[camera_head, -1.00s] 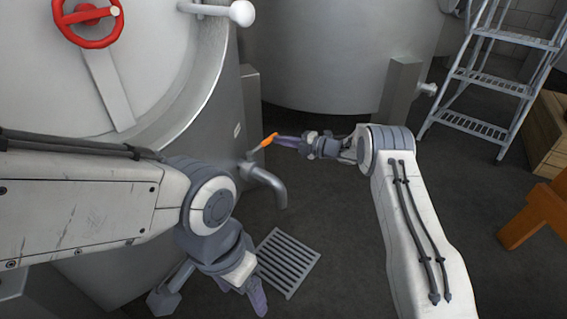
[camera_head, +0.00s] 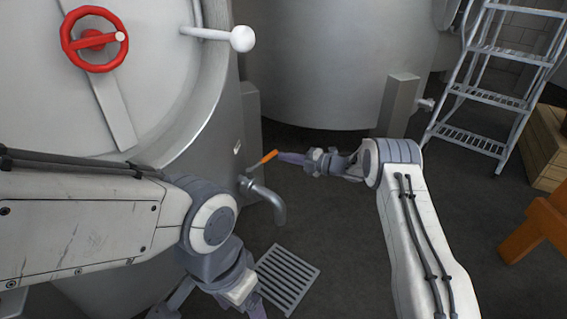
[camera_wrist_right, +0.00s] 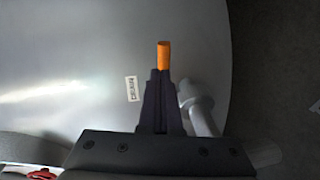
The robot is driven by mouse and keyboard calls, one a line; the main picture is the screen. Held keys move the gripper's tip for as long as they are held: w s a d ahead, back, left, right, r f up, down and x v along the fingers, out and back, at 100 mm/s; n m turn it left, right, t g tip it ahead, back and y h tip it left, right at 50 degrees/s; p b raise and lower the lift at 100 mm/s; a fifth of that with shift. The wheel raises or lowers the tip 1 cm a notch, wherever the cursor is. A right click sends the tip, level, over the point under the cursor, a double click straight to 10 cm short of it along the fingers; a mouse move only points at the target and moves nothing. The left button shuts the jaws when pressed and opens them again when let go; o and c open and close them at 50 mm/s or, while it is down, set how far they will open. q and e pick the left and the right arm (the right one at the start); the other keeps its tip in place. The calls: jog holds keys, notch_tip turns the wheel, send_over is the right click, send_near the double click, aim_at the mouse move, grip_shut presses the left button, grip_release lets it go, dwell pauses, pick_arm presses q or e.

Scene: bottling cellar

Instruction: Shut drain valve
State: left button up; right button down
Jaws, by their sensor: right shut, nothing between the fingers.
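The drain valve has an orange lever (camera_head: 263,161) and a grey downturned spout (camera_head: 277,207) low on the big steel tank's side. The lever slants up and right from the valve. My right gripper (camera_head: 281,155) is shut and empty, its fingertips at the lever's outer end. In the right wrist view the orange lever (camera_wrist_right: 163,55) shows just beyond the closed fingertips (camera_wrist_right: 159,72); whether they touch, I cannot tell. The spout (camera_wrist_right: 199,110) is right of the fingers there. My left gripper (camera_head: 256,308) hangs low at the bottom edge, partly cut off, away from the valve.
A floor drain grate (camera_head: 286,280) lies below the spout. The steel tank (camera_head: 165,180) has a red handwheel (camera_head: 94,39) and a white-knobbed handle (camera_head: 241,38). A second tank (camera_head: 330,70), a stepladder (camera_head: 490,95) and a wooden crate (camera_head: 544,150) stand behind. Dark floor is open between.

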jog(key=d+r+p, duration=0.1)
jog(key=d, duration=1)
jog(key=shift+w+p, duration=0.2)
jog(key=shift+p, duration=0.1)
jog(key=shift+d+r, duration=0.1)
jog(key=w+a+r+m+t+h, duration=0.2)
jog(key=a+r+m, duration=0.15)
jog(key=r, duration=0.25)
jog(key=w+a+r+m+t+h, duration=0.2)
jog(key=w+a+r+m, duration=0.1)
jog(key=a+r, duration=0.2)
jog(key=s+a+r+m+h, duration=0.5)
jog(key=s+a+r+m, duration=0.1)
jog(key=s+m, duration=0.15)
jog(key=s+d+f+m+g+h, duration=0.15)
jog(key=s+g, duration=0.25)
jog(key=s, duration=1.3)
jog(key=s+f+m+g+h, duration=0.1)
jog(key=s+f+m+g, duration=0.25)
jog(key=s, duration=1.35)
jog(key=s+d+f+m+g+h, duration=0.15)
jog(key=s+g, duration=0.35)
jog(key=s, duration=1.1)
notch_tip(320, 180, up, 38)
jog(key=p, duration=3.8)
jog(key=shift+w+a+m, duration=0.15)
jog(key=shift+a+m, duration=0.15)
jog(key=shift+m, duration=0.05)
